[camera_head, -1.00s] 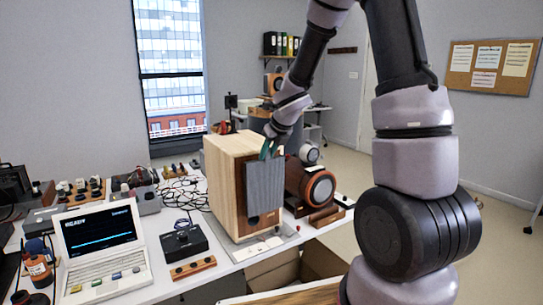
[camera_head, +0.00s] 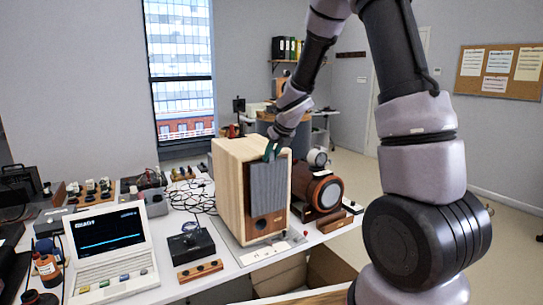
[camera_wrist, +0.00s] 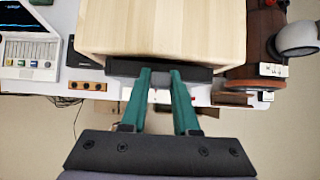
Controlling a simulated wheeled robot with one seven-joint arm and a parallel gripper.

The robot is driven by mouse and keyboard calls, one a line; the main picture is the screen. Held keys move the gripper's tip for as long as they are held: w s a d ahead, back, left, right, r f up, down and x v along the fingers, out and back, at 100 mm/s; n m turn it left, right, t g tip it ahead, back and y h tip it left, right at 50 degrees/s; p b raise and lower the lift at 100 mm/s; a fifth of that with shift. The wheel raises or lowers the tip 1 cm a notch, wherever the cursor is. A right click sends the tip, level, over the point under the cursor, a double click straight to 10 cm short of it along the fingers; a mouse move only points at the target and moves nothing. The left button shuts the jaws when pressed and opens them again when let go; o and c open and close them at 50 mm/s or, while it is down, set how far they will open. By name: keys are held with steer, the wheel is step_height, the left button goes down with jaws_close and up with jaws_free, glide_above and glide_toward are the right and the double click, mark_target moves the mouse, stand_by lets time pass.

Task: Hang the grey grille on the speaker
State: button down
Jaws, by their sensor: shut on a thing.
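The speaker (camera_head: 229,190) is a pale wooden box with a darker front panel, standing upright on the bench. The grey grille (camera_head: 268,188) is upright over the upper part of that front panel. A round port shows below it. My gripper (camera_head: 271,151) is at the grille's top edge, with its green fingers shut on it. In the wrist view the fingers (camera_wrist: 161,76) reach to the grille's dark top edge (camera_wrist: 199,75), which lies along the front edge of the speaker's top (camera_wrist: 160,28). Whether the grille touches the front panel is hidden.
A white laptop (camera_head: 106,245), a black control box (camera_head: 188,244) and cables (camera_head: 190,196) are on the left of the bench (camera_head: 215,268). An open cardboard box (camera_head: 328,268) is below the front edge.

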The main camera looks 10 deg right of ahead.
steer(key=shift+s+d, duration=0.15)
steer(key=shift+s, duration=0.25)
stand_by(0.8)
steer(key=shift+w+a, duration=0.25)
steer(key=shift+w, duration=0.35)
stand_by(1.4)
steer(key=shift+s+f, duration=0.1)
steer(key=shift+f, duration=0.45)
stand_by(1.4)
steer(key=c, duration=0.6)
jaws_free()
